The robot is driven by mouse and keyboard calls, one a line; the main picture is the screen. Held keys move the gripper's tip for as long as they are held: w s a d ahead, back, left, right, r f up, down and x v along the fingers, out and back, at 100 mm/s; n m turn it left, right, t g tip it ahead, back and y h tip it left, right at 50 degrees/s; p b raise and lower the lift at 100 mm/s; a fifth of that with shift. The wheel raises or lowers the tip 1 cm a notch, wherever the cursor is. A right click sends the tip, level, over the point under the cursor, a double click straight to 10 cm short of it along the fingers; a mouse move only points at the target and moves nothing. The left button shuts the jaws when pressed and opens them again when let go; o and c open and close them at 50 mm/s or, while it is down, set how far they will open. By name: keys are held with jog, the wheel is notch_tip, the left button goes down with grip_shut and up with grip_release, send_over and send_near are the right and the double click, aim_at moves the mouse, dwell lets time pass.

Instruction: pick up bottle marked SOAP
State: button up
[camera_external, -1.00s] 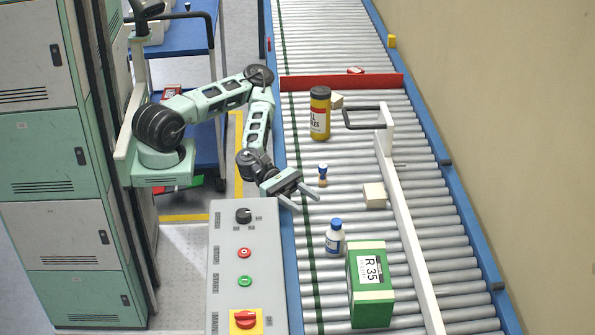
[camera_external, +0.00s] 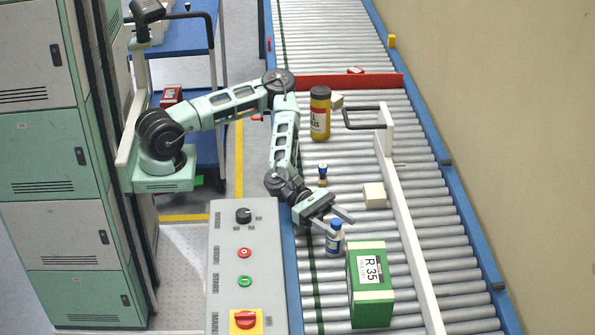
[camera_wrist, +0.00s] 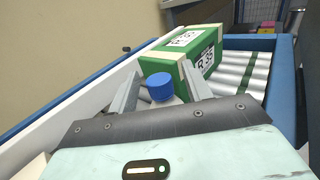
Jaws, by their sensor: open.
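A small white bottle with a blue cap and a blue label (camera_external: 335,240) stands upright on the roller conveyor, beside the green box. Its label text is too small to read. My gripper (camera_external: 340,226) is open, with its fingers at the height of the bottle's upper part. In the wrist view the blue cap (camera_wrist: 160,84) shows between the two spread fingers of my gripper (camera_wrist: 158,88). The bottle's lower part is hidden there by the gripper body. I cannot tell whether either finger touches it.
A green box marked R 35 (camera_external: 370,289) stands close in front of the bottle. A yellow jar with a dark lid (camera_external: 320,118), a small blue-topped item (camera_external: 323,174) and a cream block (camera_external: 374,195) are on the rollers. A white rail (camera_external: 408,235) runs along the right.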

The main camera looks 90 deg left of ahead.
grip_shut()
jog(key=shift+r, duration=0.1)
